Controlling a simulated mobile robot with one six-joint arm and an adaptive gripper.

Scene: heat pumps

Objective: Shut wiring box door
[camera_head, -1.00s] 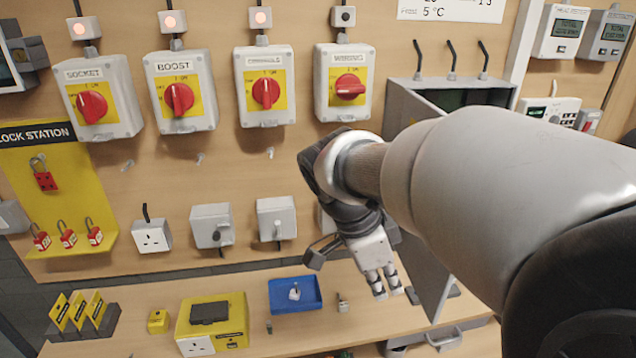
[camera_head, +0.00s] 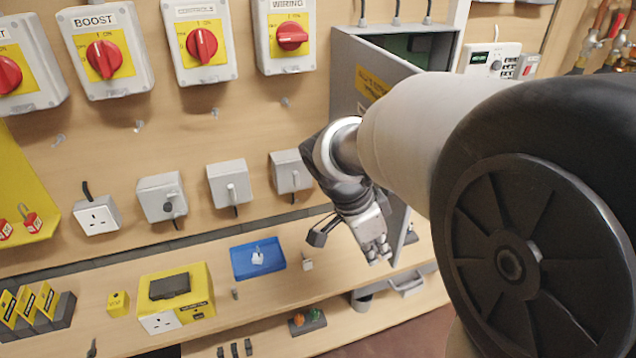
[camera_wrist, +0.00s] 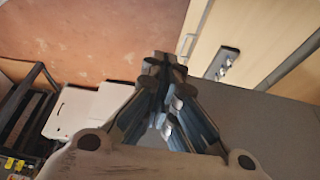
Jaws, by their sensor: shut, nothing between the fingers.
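The wiring box (camera_head: 448,45) is a grey enclosure on the wall at upper right in the head view, with a dark green inside showing at its top. Its grey door (camera_head: 345,92) stands open, swung out from the wall, with a yellow label on it. My arm hides much of the box and the door's middle. My gripper (camera_head: 377,252) is shut and empty, pointing down beside the door's lower part. I cannot tell if it touches the door. In the wrist view my gripper (camera_wrist: 163,62) has its fingertips together, with a plain grey surface to their right.
Rotary isolator switches (camera_head: 202,46) and small grey boxes (camera_head: 230,184) are on the wall to the left. Below, a wooden shelf (camera_head: 215,290) carries a blue tray (camera_head: 234,264) and a yellow case (camera_head: 188,312).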

